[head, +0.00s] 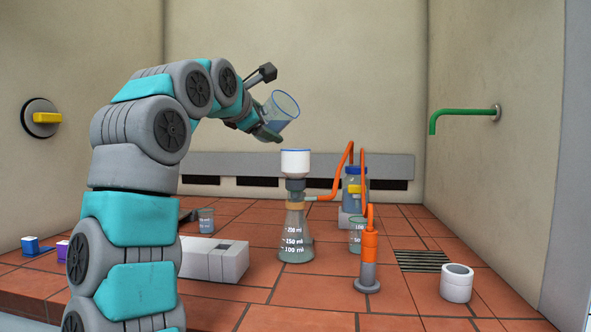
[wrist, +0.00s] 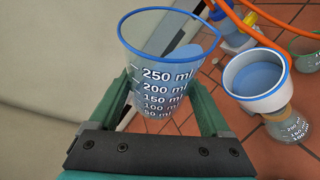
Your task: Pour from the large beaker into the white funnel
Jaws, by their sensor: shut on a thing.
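The large beaker (head: 281,108) is clear with a blue rim and holds bluish liquid. My gripper (head: 266,133) is shut on it and holds it in the air, tilted to the right, above and a little left of the white funnel (head: 295,162). In the wrist view the beaker (wrist: 165,75) sits between both fingers of my gripper (wrist: 160,105), with its scale facing the camera. The funnel (wrist: 238,88) is to its right there, with bluish liquid inside it. The funnel stands upright on a conical flask (head: 296,235). Whether liquid is leaving the beaker cannot be told.
An orange hose (head: 345,165) runs from the flask's neck to a blue-topped bottle (head: 354,190). An orange-topped post (head: 369,255), small beakers (head: 206,220) (head: 356,232), a white pot (head: 456,284) and a grey box (head: 215,260) stand around. A green pipe (head: 463,112) juts from the right wall.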

